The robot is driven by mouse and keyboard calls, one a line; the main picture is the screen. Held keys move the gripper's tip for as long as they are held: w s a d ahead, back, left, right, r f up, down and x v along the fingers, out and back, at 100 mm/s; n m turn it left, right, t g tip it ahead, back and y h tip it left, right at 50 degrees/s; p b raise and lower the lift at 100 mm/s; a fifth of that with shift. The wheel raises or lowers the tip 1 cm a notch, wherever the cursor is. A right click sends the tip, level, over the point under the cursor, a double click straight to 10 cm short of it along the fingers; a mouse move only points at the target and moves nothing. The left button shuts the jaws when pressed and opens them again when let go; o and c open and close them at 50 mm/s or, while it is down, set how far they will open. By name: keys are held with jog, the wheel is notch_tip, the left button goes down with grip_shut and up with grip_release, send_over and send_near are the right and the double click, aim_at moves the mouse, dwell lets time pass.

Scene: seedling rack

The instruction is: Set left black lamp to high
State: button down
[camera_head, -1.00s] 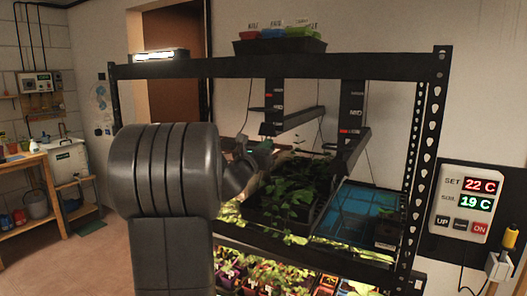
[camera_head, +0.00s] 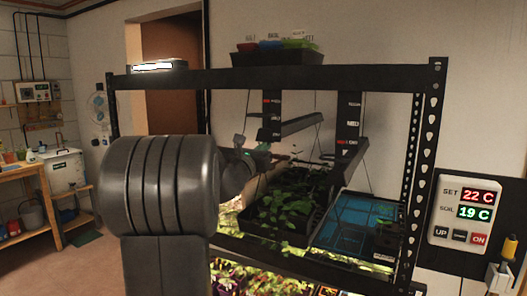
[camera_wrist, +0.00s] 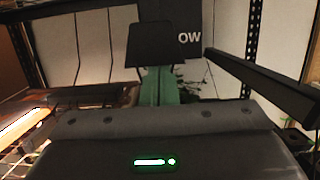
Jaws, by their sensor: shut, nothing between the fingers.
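The left black lamp (camera_head: 302,124) is a dark bar below a dark upright strip (camera_head: 271,103) with small red and white labels. It also shows as a slanting bar at right in the wrist view (camera_wrist: 268,86). My gripper (camera_head: 270,156) is beside the foot of that strip, partly hidden by my arm. In the wrist view its green fingers (camera_wrist: 160,88) are together, with nothing seen between them. A black trapezoid plate (camera_wrist: 152,45) appears at their far end, before a panel lettered "OW" (camera_wrist: 189,40). I cannot tell whether the fingers touch the plate.
A second black lamp (camera_head: 345,160) hangs at right on a strip marked MED (camera_head: 350,118). Below are leafy seedlings (camera_head: 285,207) and a blue tray (camera_head: 357,222). The rack's top beam (camera_head: 280,79) and right post (camera_head: 419,160) frame the space. A control box (camera_head: 466,215) is on the right.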

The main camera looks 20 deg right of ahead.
jog(key=shift+r, duration=0.3)
notch_tip(320, 180, down, 5)
jog(key=b, duration=0.6)
jog(key=b+v, duration=0.1)
jog(key=v, duration=0.9)
jog(key=shift+r, duration=0.25)
jog(key=w+d+r+p, duration=0.6)
jog(key=d, duration=0.1)
jog(key=shift+d+r, duration=0.2)
jog(key=shift+w, duration=0.1)
